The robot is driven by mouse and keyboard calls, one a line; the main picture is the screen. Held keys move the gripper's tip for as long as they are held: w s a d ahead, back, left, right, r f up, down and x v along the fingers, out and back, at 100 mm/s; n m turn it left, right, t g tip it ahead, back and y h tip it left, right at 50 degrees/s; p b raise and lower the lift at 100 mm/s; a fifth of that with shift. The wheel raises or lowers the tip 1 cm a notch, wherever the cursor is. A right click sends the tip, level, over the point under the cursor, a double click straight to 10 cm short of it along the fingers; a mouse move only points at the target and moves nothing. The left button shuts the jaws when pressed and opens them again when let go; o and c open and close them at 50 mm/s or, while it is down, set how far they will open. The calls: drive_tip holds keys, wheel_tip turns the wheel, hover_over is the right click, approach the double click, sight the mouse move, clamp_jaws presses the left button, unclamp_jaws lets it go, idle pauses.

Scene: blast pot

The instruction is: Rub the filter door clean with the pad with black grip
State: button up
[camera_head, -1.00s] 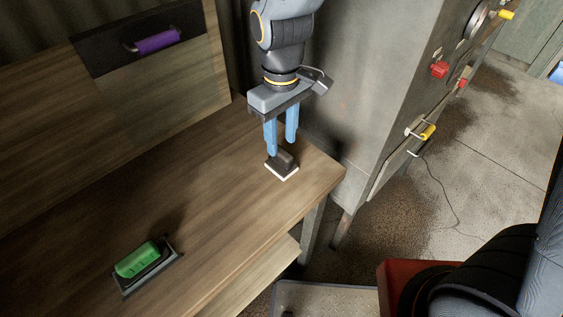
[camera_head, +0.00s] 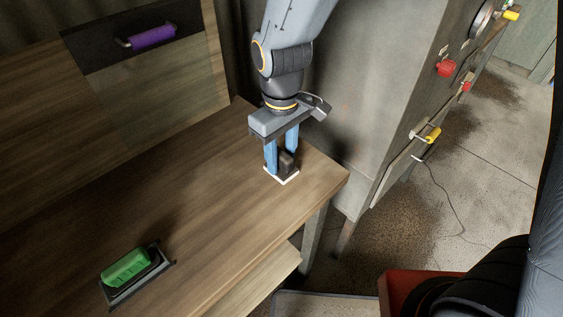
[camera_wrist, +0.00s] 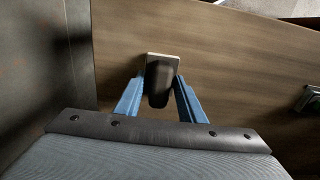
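The pad with black grip (camera_head: 288,164) has a pale base and stands on the wooden bench near its right end. It also shows in the wrist view (camera_wrist: 159,80). My gripper (camera_head: 281,162) is lowered over it, with its blue fingers on either side of the black grip. A flap with a yellow handle (camera_head: 432,136) is on the grey cabinet, seen at a steep angle. I cannot tell for sure whether this is the filter door, and its face is mostly hidden.
A green-gripped pad (camera_head: 126,266) lies on the wooden bench (camera_head: 190,225) at the front left. A purple handle (camera_head: 152,37) is on a dark panel behind. The grey cabinet (camera_head: 375,90) stands right of the bench, with red knobs (camera_head: 446,68). The bench middle is clear.

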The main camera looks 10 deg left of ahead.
sight(281, 153)
drive_tip(key=shift+s+p, duration=0.15)
drive_tip(key=shift+p, duration=0.15)
clamp_jaws()
drive_tip(key=shift+r+p, duration=1.95)
drive_tip(key=shift+r, duration=0.3)
